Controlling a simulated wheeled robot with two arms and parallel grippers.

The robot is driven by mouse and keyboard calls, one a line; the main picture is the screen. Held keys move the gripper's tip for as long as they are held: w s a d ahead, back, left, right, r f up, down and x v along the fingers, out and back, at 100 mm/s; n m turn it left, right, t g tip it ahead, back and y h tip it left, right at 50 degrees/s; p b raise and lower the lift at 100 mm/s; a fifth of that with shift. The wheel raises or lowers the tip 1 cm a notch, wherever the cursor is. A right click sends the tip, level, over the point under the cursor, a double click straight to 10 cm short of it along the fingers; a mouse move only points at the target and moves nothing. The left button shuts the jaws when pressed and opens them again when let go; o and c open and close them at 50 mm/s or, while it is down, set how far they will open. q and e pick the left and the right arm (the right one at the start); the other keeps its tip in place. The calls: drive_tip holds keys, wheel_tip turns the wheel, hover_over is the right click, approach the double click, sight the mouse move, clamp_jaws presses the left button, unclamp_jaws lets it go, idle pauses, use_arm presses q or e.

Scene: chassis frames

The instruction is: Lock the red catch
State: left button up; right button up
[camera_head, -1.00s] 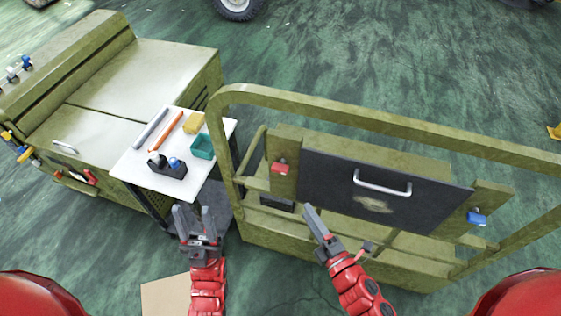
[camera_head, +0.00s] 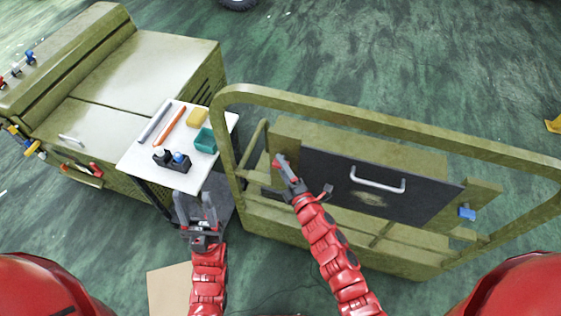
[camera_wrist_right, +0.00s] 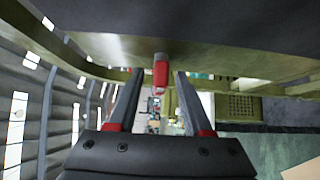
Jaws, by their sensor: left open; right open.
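The red catch (camera_head: 279,160) is on the olive frame at the left edge of the dark panel (camera_head: 425,198). In the head view my right gripper partly hides it. My right gripper (camera_head: 284,169) is open with its tips at the catch. In the right wrist view the red catch (camera_wrist_right: 160,73) shows between the two open fingers (camera_wrist_right: 160,80), with a gap on either side. I cannot tell whether the catch is locked. My left gripper (camera_head: 193,197) is open and empty in front of the white side table.
A blue catch (camera_head: 467,213) is at the panel's right side, and a metal handle (camera_head: 377,180) is on the panel. A curved olive rail (camera_head: 400,125) rises around them. The white table (camera_head: 140,160) at left holds a teal bin (camera_head: 205,141) and several small items.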

drive_tip(key=shift+w+a, duration=0.2)
drive_tip(key=shift+w, duration=0.15)
drive_tip(key=shift+c, duration=0.2)
clamp_jaws()
drive_tip(key=shift+f, duration=0.1)
